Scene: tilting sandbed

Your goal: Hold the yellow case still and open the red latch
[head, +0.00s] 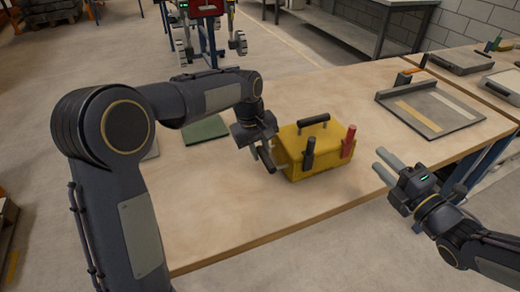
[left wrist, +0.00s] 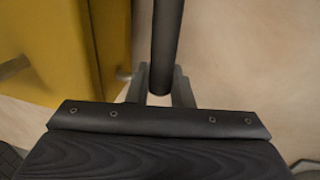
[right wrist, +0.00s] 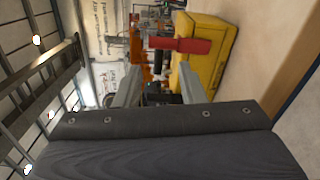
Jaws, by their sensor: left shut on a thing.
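The yellow case (head: 322,168) stands upright on the wooden table. It has a black top handle (head: 313,119), a black latch (head: 308,153) on its front and the red latch (head: 348,142) standing up at its right front. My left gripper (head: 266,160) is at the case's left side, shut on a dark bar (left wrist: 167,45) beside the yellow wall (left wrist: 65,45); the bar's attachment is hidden. My right gripper (head: 385,168) is open and empty, apart from the case on its right. The right wrist view shows the red latch (right wrist: 180,46) beyond its fingers.
A grey tray (head: 430,108) lies on the table at the right back. A green flat piece (head: 205,131) lies behind my left arm. Another machine with grippers (head: 210,35) stands beyond the table. Bare tabletop (head: 235,215) lies in front of the case.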

